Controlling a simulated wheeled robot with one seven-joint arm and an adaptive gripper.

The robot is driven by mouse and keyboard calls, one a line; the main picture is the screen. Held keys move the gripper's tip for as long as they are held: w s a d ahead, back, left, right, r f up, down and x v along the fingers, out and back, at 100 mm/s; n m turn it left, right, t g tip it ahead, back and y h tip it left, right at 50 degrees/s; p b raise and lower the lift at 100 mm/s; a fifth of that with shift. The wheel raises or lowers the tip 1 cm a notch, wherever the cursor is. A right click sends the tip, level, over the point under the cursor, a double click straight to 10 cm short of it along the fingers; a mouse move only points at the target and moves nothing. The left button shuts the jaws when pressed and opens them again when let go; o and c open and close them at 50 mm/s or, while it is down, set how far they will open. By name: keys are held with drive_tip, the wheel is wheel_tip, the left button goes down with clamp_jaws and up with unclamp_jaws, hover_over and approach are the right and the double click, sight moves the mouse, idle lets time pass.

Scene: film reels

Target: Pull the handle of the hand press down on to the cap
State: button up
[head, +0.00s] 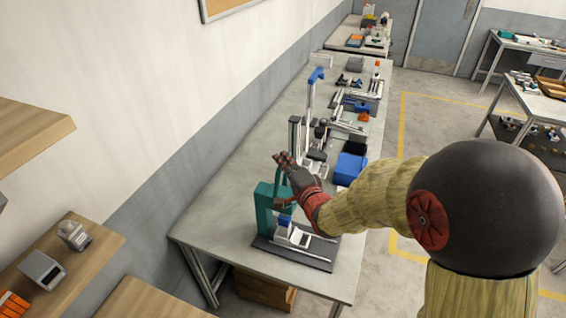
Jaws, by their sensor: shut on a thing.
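The hand press (264,212) has a teal upright frame on a dark base plate and stands near the front end of the long grey table. My gripper (287,166) is at the upper part of the press and is shut on its handle (279,178). The handle is a thin teal bar, mostly hidden by the gripper. A blue piece (284,221) shows below the gripper, above a pale metal fixture (299,237) on the base. I cannot tell whether this blue piece is the cap or part of the press, nor whether it is touched from above.
The long grey table (215,226) runs along the left wall. Behind the press stand a tall device with a blue top (316,75), a blue bin (350,168) and several small tools. Wooden shelves (62,262) are at the left. The table's front left corner is clear.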

clamp_jaws()
drive_tip(key=shift+f, duration=0.15)
idle(0.4)
drive_tip(key=s+d+f+m+t+b, duration=0.2)
drive_tip(key=d+b, duration=0.3)
drive_tip(key=b, duration=0.5)
drive_tip(key=s+d+f+m+t+y+b, duration=0.1)
drive_tip(key=d+f+m+t+b, duration=0.3)
drive_tip(key=b, duration=0.7)
drive_tip(key=shift+s+d+m, duration=0.45)
drive_tip(key=shift+d+m, duration=0.25)
drive_tip(key=shift+d, duration=0.1)
drive_tip(key=shift+f, duration=0.1)
drive_tip(key=o, duration=0.6)
unclamp_jaws()
drive_tip(key=shift+o, duration=0.2)
drive_tip(key=shift+s+d, duration=0.1)
